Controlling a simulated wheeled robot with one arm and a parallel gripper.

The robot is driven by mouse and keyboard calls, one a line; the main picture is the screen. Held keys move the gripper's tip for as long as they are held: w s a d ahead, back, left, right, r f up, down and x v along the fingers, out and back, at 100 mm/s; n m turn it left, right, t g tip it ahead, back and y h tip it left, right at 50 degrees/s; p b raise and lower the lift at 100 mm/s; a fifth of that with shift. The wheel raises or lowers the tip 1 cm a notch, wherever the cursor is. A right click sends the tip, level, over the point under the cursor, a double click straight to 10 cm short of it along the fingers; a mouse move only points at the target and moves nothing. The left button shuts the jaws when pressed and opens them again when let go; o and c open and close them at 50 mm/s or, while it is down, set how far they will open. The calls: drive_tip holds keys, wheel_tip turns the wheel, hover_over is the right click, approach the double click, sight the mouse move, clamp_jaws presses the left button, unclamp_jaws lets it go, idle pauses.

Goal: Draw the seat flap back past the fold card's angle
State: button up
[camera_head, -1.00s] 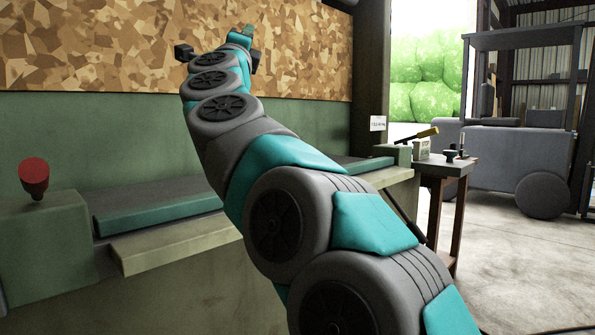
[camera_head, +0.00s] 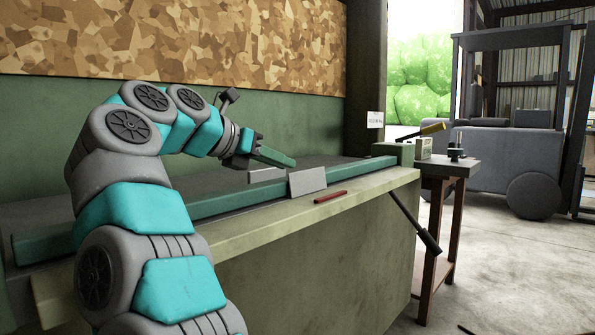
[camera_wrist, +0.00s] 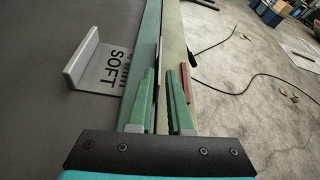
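My gripper (camera_head: 290,164) reaches over the bench from the left, its green fingers pointing right and slightly down. In the wrist view the two fingers (camera_wrist: 162,95) stand apart.
The green beam (camera_head: 225,200) runs along the bench, with a pale front ledge (camera_head: 250,232). A red stick (camera_head: 330,197) lies on the ledge. A black lever (camera_head: 418,225) slants down at the bench's right end. A small side table (camera_head: 447,168) holds several items.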

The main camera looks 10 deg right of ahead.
sight(309, 181)
drive_tip(key=x, duration=0.5)
drive_tip(key=shift+w+d+f+b, duration=0.1)
drive_tip(key=shift+w+d+b, duration=0.1)
drive_tip(key=shift+d+b, duration=0.1)
clamp_jaws()
idle(1.1)
